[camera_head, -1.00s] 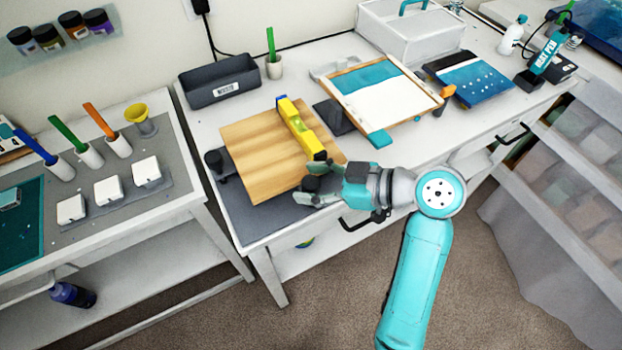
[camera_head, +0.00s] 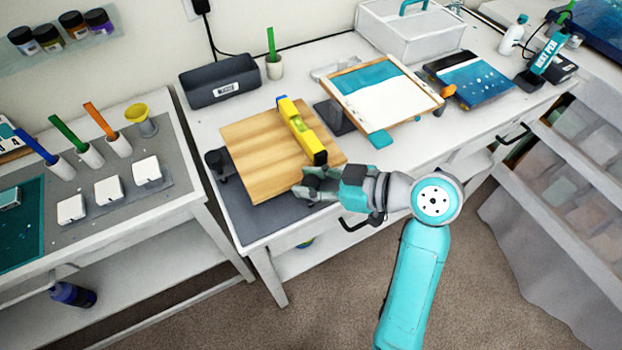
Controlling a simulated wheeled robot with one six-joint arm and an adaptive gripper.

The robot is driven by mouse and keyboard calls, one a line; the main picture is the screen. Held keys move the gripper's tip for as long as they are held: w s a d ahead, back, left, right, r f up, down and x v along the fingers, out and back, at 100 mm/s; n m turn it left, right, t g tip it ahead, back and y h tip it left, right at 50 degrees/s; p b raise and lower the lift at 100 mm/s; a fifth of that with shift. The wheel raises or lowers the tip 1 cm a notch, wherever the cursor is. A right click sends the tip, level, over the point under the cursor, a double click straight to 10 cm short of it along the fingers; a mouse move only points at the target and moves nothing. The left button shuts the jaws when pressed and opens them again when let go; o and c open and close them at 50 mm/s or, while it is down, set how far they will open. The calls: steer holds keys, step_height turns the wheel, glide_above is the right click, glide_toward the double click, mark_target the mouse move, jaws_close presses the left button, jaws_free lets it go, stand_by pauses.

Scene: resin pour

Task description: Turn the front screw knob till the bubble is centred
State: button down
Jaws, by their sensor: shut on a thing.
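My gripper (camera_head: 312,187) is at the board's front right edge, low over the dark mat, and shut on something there. The front screw knob is hidden by my fingers. Another black knob (camera_head: 214,161) shows at the board's left side.
A dark grey bin (camera_head: 219,82) and a cup with a green stick (camera_head: 273,66) stand behind the board. A framed blue and white panel (camera_head: 380,92) is to the right. The dark mat (camera_head: 262,216) is bare in front. A side table with white blocks (camera_head: 108,190) stands left.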

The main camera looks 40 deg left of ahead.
mark_target(311, 182)
steer(key=m+t, duration=0.4)
steer(key=t, duration=0.1)
steer(key=shift+s+m+t, duration=0.15)
steer(key=shift+m+t, duration=0.15)
steer(key=shift+m, duration=0.1)
steer(key=m+t+h, duration=0.1)
steer(key=m+t, duration=0.3)
steer(key=shift+t, duration=0.4)
steer(key=m+t+h, duration=0.3)
steer(key=m+t, duration=0.1)
steer(key=shift+f+m+h, duration=0.15)
steer(key=shift+m+h, duration=0.15)
steer(key=shift+m, duration=0.1)
steer(key=c, duration=1.9)
jaws_free()
steer(key=shift+m+t+h, duration=0.7)
steer(key=shift+m+h, duration=0.3)
steer(key=shift+f, duration=0.1)
steer(key=o, duration=1.2)
steer(key=shift+c, duration=0.2)
step_height(311, 182, up, 10)
steer(key=shift+r, duration=0.1)
